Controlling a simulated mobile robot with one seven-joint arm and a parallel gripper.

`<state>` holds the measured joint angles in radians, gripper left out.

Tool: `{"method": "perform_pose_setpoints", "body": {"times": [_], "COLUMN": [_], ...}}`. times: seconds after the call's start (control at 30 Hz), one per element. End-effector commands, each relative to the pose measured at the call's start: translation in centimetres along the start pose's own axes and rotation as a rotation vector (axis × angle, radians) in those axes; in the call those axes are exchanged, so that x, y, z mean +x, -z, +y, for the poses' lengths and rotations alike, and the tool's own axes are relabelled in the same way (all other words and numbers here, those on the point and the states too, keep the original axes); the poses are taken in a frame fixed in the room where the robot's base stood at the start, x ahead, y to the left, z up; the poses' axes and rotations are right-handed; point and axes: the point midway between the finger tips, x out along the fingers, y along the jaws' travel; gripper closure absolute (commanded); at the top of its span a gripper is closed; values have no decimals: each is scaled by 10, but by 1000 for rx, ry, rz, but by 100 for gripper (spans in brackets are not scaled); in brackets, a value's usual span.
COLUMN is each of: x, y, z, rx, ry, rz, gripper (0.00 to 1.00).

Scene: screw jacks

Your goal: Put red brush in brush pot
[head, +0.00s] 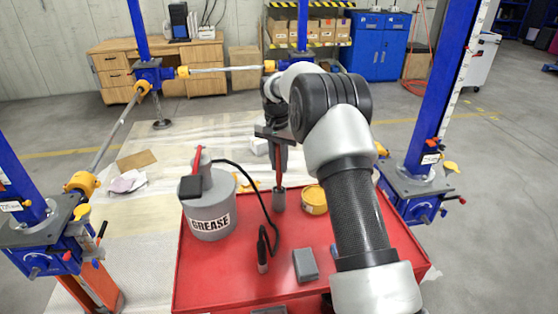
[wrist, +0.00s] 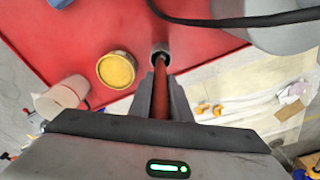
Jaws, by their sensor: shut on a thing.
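The red brush (wrist: 160,95) is between the fingers of my gripper (wrist: 160,75), which is shut on its handle. The brush also shows as a thin red upright line in the head view (head: 278,166).
A grey grease bucket (head: 209,215) with a black hose stands left of the pot. A yellow-topped tin (head: 314,199) stands close on the right. The red cart top (head: 225,275) has bare room in front.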

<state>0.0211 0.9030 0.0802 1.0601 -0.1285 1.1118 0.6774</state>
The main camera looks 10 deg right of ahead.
Motion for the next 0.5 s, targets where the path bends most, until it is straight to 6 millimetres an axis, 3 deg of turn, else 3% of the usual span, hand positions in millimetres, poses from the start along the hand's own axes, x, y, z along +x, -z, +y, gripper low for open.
{"method": "perform_pose_setpoints", "body": {"times": [0.23,0.27,0.37,0.5], "x": [0,0,0,0], "y": [0,0,0,0], "z": [0,0,0,0], "rx": [0,0,0,0], "ry": [1,1,1,1], "rz": [0,0,0,0], "gripper": [100,78,61,61]}}
